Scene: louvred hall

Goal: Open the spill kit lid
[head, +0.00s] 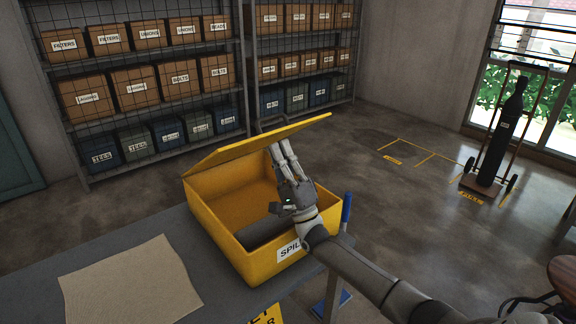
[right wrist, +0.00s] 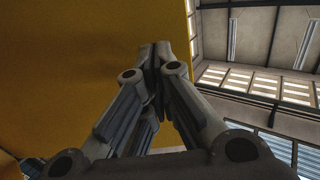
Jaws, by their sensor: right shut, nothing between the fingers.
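The yellow spill kit (head: 222,240) stands on the grey table with its lid (head: 245,143) raised and tilted, hinged on the far side. The box is open at the front and its inside shows, with something dark at the bottom. My right gripper (head: 279,150) is shut and empty. Its fingers point up at the underside of the lid, close to it or touching; I cannot tell which. In the right wrist view the shut fingertips (right wrist: 155,50) stand in front of the yellow lid (right wrist: 75,60). My left gripper is not in view.
A sheet of brown paper (head: 130,283) lies on the table (head: 215,300) left of the kit. A blue object (head: 346,211) stands by the kit's right side. Shelves with labelled boxes (head: 140,88) line the back. A gas cylinder on a cart (head: 500,135) stands at right.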

